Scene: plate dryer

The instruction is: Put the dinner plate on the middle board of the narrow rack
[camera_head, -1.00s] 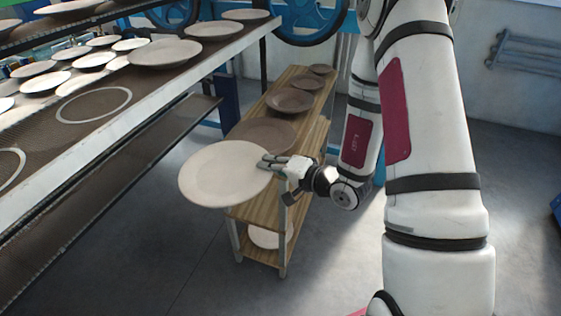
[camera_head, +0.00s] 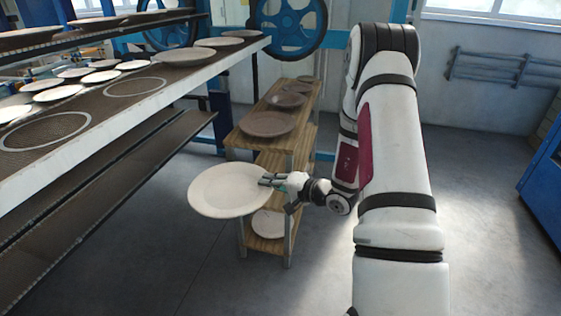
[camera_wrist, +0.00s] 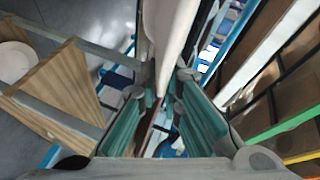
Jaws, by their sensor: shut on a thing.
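The dinner plate (camera_head: 222,192) is large, round and off-white. My gripper (camera_head: 268,181) is shut on its right rim and holds it roughly level in the air. In the wrist view, the plate (camera_wrist: 173,35) shows edge-on between the fingers of my gripper (camera_wrist: 163,100). The narrow rack (camera_head: 240,139) is a wooden stand with grey posts, behind the plate in the picture. Its top board carries several brown plates. The middle board (camera_head: 270,160) shows partly; the held plate and my gripper hide some of it. The bottom board (camera_head: 262,244) carries a pale plate (camera_head: 268,223).
A long dryer with brown mesh shelves (camera_head: 110,110) and several pale plates stands at the left, its edge close to the rack. Blue wheels and frame (camera_head: 290,22) stand behind. A blue cabinet (camera_head: 545,185) is at the far right. Grey floor is open in front.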

